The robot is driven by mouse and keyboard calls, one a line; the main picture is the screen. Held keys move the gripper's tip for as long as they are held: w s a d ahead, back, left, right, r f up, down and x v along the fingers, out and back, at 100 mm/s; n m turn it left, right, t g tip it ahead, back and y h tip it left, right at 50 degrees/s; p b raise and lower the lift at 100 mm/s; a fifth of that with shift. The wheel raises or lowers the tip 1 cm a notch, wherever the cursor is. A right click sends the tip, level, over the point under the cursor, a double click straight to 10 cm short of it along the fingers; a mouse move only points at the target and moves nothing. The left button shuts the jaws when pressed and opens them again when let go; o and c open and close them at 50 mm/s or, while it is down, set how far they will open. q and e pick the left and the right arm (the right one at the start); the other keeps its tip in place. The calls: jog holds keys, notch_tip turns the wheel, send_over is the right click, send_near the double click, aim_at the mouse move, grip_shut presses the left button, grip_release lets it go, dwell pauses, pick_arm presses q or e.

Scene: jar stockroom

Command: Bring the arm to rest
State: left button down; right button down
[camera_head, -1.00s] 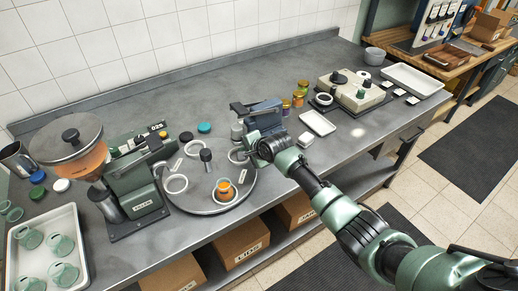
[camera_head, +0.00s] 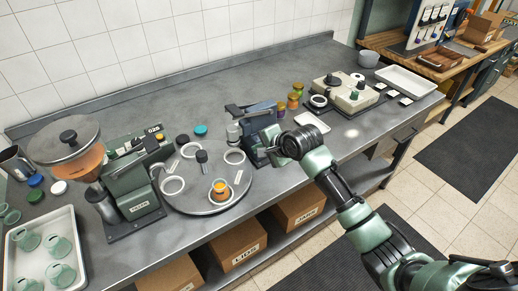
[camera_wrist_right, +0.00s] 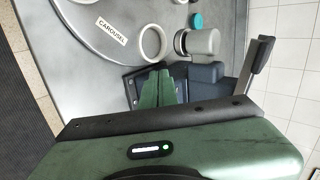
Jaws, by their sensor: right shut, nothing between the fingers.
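My right arm reaches in from the lower right in the head view. Its gripper (camera_head: 270,141) is beside the dark blue-grey lever machine at the right edge of the round carousel, and the wrist partly hides it. In the right wrist view the two green fingers (camera_wrist_right: 157,89) are together with nothing between them, in front of the dark machine (camera_wrist_right: 207,77). I cannot tell whether they touch it. My left gripper is not in view.
The carousel (camera_head: 190,208) holds an orange-filled jar (camera_head: 220,189) and white rings. The hopper machine (camera_head: 134,183) and a tray of green jars (camera_head: 74,245) are left. Several small jars (camera_head: 293,101), a small tray (camera_head: 312,121) and a beige machine (camera_head: 348,92) are right.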

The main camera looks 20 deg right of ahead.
jog(key=shift+s, duration=0.1)
jog(key=s+a+f+n+g, duration=0.1)
jog(key=s+f+n, duration=0.3)
jog(key=s, duration=0.5)
jog(key=s+a+f+n+g, duration=0.1)
jog(key=s+f+n, duration=0.35)
jog(key=s, duration=0.45)
jog(key=s+d+n+g+h, duration=0.3)
jog(key=s+n, duration=0.5)
jog(key=s, duration=1.2)
notch_tip(320, 180, down, 29)
jog(key=s+g+b, duration=0.2)
jog(key=b, duration=0.1)
jog(key=s+d+f+b, duration=0.2)
jog(key=s+f, duration=1.5)
jog(key=f, duration=0.1)
jog(key=shift+d+f+g, duration=0.35)
jog(key=shift+f+g, duration=0.05)
